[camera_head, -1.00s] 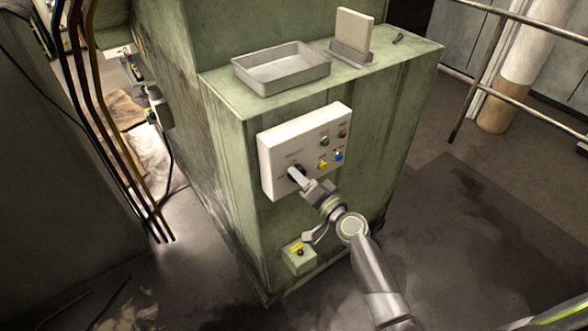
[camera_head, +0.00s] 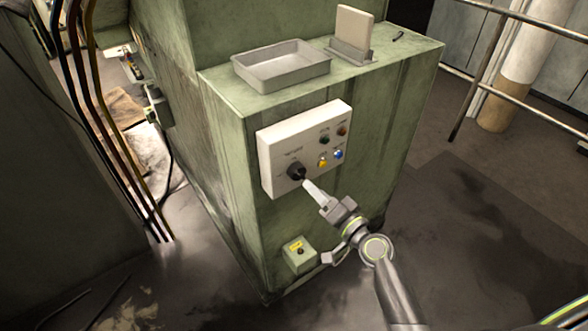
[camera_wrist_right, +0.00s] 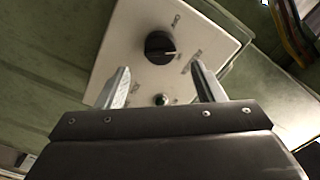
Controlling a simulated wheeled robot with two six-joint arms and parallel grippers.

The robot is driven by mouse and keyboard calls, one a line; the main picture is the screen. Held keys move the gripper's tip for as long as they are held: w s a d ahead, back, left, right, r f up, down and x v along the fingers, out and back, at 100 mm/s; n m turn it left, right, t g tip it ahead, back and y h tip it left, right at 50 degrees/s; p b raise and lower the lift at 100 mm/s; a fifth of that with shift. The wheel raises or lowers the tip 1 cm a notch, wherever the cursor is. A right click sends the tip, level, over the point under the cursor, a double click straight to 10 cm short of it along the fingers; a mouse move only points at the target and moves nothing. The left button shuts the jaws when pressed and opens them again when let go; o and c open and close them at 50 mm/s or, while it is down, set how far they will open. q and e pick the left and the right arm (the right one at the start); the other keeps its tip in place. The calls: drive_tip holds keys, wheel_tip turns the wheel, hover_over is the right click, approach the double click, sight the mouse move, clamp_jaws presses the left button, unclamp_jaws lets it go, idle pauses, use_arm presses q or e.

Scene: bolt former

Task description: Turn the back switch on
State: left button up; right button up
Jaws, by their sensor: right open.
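A pale control panel (camera_head: 302,137) is on the front of the green machine. Its black rotary knob (camera_head: 296,171) sits at the lower left of the panel, with several coloured buttons to its right. My right gripper (camera_head: 307,184) is just below and right of the knob, apart from it. In the right wrist view the knob (camera_wrist_right: 160,47) lies beyond and between the fingertips of the open gripper (camera_wrist_right: 160,78); nothing is between the fingers. I cannot tell whether this knob is the back switch. My left gripper is out of view.
A small green box (camera_head: 299,255) with a yellow label is low on the machine front. A grey tray (camera_head: 282,68) sits on top. A grey box (camera_head: 158,105) is on the left side wall, near hanging cables (camera_head: 118,140). Open floor lies right, before a railing (camera_head: 478,73).

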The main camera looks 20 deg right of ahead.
drive_tip(key=shift+s+d, duration=0.1)
drive_tip(key=shift+s, duration=0.3)
